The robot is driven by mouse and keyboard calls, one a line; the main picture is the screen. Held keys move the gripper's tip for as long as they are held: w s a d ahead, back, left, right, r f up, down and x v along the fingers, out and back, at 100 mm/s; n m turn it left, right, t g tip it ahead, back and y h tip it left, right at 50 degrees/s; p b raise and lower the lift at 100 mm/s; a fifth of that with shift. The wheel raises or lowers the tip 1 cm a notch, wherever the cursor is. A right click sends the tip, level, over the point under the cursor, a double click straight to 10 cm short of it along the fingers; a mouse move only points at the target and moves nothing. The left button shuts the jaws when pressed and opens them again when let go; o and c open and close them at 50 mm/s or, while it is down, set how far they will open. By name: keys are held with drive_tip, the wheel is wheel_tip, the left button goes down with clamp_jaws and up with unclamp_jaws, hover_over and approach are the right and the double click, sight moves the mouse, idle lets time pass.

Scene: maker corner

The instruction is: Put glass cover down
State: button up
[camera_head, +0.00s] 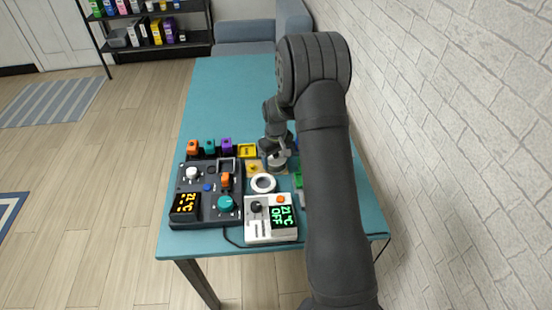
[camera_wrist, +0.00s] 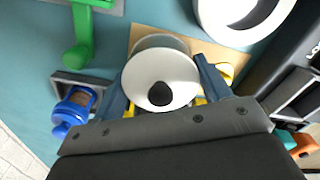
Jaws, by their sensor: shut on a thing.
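The glass cover (camera_wrist: 143,70) is a pale, see-through round dome with a black knob on top. It sits between the two blue-grey fingers of my gripper (camera_wrist: 163,88) in the wrist view. In the head view my gripper (camera_head: 275,153) points down at the cover (camera_head: 277,166), over the tan board (camera_head: 253,170). The board also shows beneath the cover in the wrist view (camera_wrist: 205,48). My gripper is shut on the cover. I cannot tell whether the cover's lower rim touches the board.
A white ring-shaped piece (camera_head: 263,184) lies close to the cover. A black control box (camera_head: 205,215) and a white device (camera_head: 258,232) stand in front. The far teal table (camera_head: 232,90) is clear.

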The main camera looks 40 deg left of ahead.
drive_tip(key=shift+f, duration=0.15)
drive_tip(key=o, duration=1)
wheel_tip(320, 180, up, 12)
drive_tip(key=shift+r, duration=0.2)
drive_tip(key=shift+f, duration=4.2)
